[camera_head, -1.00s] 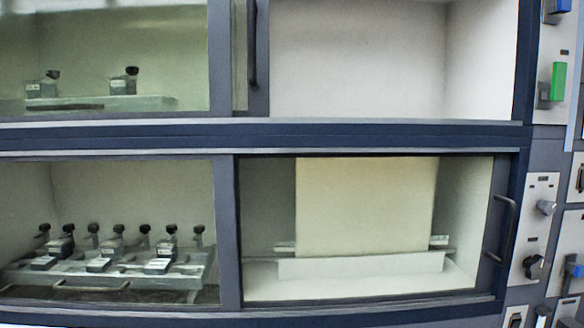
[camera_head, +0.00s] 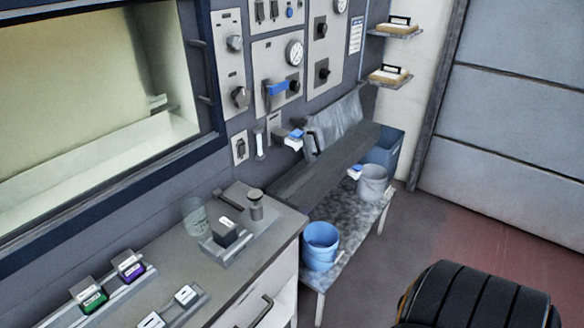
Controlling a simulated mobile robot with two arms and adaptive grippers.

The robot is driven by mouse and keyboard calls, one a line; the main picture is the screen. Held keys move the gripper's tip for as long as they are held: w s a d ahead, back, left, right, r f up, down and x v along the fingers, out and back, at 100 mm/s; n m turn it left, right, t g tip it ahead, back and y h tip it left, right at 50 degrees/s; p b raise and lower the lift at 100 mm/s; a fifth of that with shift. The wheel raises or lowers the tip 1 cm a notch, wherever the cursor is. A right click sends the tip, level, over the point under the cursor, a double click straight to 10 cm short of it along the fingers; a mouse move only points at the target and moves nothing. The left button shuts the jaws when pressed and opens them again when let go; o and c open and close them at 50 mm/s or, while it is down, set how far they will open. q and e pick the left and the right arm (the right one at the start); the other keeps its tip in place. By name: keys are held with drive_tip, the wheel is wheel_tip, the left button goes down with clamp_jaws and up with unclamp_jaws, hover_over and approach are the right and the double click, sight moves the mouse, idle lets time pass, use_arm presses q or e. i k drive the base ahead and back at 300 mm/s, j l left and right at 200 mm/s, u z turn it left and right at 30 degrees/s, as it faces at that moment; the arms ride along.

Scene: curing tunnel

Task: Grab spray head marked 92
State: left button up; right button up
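I cannot pick out a spray head marked 92; the labels are too small to read. On the grey bench (camera_head: 262,270) at lower left, a dark block with a white label (camera_head: 226,234) sits on a small metal stand. A green labelled piece (camera_head: 92,300) and a purple labelled piece (camera_head: 131,270) sit on a metal rail near the bench's back. Two small white-labelled pieces (camera_head: 185,295) lie on a nearer holder. A metal cylinder with a knob (camera_head: 256,207) stands behind the dark block. Neither of my grippers is in view.
A glass beaker (camera_head: 194,217) stands near the wall. A low table (camera_head: 343,262) holds a blue bucket (camera_head: 321,242) and a grey bucket (camera_head: 372,182). A black ribbed rounded object (camera_head: 475,298) fills the lower right. The floor (camera_head: 420,215) beyond is clear.

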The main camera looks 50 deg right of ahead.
sight(224, 231)
drive_tip(key=z, duration=0.9)
